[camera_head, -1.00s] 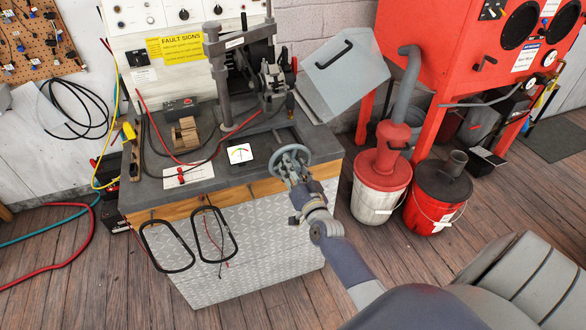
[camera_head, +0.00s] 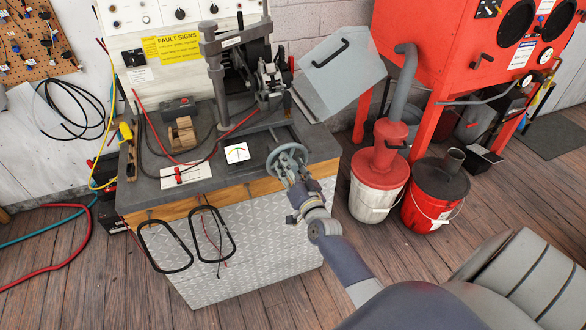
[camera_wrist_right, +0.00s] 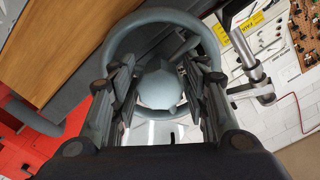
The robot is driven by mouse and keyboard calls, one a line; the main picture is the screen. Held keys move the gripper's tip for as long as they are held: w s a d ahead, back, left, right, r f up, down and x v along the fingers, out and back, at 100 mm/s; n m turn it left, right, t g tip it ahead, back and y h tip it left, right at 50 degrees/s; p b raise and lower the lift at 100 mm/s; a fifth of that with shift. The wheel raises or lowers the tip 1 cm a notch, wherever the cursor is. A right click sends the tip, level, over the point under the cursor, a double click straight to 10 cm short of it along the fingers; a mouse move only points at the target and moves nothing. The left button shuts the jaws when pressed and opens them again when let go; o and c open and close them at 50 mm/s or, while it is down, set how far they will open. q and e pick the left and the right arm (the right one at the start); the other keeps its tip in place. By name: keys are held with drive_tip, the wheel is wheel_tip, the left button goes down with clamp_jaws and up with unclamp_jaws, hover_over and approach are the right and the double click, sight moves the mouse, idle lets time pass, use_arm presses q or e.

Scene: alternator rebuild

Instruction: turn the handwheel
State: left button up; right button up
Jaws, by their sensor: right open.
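The grey handwheel (camera_head: 287,158) sits at the front right edge of the workbench. My right gripper (camera_head: 291,172) is right in front of it. In the right wrist view the handwheel's round rim (camera_wrist_right: 165,15) arches beyond the fingers, and its pale rounded hub (camera_wrist_right: 160,88) lies between them. My right gripper (camera_wrist_right: 158,90) is open, with one finger on each side of the hub. I cannot tell whether either finger touches the wheel. My left gripper is not in view.
The workbench (camera_head: 140,195) carries a test stand (camera_head: 215,75), a small meter (camera_head: 237,153) and red leads. Two black loops (camera_head: 165,246) hang on its front. A white-and-red bucket (camera_head: 375,195) and a red bucket (camera_head: 432,195) stand to the right on the floor.

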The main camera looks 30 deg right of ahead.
drive_tip(key=v, duration=1.2)
drive_tip(key=s+a+f+n+g+y, duration=0.2)
drive_tip(key=s+a+f+g, duration=0.15)
drive_tip(key=f, duration=0.75)
drive_tip(key=s+a+f+n+g+y, duration=0.1)
drive_tip(key=s+a+f+n+g, duration=0.3)
drive_tip(key=f, duration=0.7)
drive_tip(key=s+a+f+n+g+y, duration=0.1)
drive_tip(key=s+a+f+y, duration=0.15)
drive_tip(key=s+f, duration=0.55)
drive_tip(key=s+f+n+g, duration=0.2)
drive_tip(key=s+f+g, duration=0.2)
drive_tip(key=s+f, duration=0.4)
drive_tip(key=s+a+f+n+g+h, duration=0.1)
drive_tip(key=s+f+n+g, duration=0.2)
drive_tip(key=s+f, duration=0.6)
drive_tip(key=s+g, duration=0.1)
drive_tip(key=s, duration=0.7)
drive_tip(key=shift+s, duration=0.25)
drive_tip(key=shift+a+f, duration=0.1)
